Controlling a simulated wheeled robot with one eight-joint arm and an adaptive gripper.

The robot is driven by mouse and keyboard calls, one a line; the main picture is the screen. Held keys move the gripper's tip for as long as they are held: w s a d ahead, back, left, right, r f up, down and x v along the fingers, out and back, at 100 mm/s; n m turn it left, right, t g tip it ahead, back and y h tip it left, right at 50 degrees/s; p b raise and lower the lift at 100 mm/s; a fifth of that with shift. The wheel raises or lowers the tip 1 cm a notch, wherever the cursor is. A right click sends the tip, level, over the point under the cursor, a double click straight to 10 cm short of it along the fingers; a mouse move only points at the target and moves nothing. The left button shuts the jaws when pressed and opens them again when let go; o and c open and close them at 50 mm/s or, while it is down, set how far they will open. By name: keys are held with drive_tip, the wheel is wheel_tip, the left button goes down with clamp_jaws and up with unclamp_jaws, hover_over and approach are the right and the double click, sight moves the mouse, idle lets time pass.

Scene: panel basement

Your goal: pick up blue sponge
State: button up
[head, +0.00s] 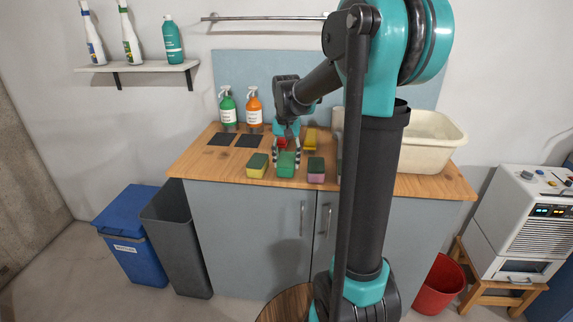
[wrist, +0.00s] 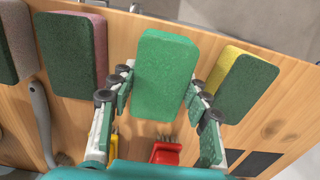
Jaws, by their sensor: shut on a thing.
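My gripper (head: 287,158) is low over the wooden counter, its two fingers on either side of a bright green sponge (head: 286,166). In the wrist view the fingers (wrist: 160,100) close on the long sides of this sponge (wrist: 163,75), which shows a plain green upper face. No blue face shows in either view; its underside is hidden. I cannot tell whether it touches the counter. A sponge with a dark green top and yellow body (head: 257,165) stands to the left, and one with a dark green top and pink body (head: 316,169) to the right.
A red brush (wrist: 166,153) and a yellow thing (head: 310,138) lie behind the sponges. Green (head: 227,107) and orange (head: 254,107) bottles stand at the back left, near dark squares (head: 222,139). A cream basin (head: 430,140) is at right, partly behind my arm.

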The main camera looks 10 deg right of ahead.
sight(286, 158)
wheel_tip(286, 158, up, 19)
drive_tip(key=shift+f, duration=0.1)
drive_tip(key=shift+o, duration=1.4)
drive_tip(key=c, duration=0.5)
drive_tip(key=shift+a+f, duration=0.1)
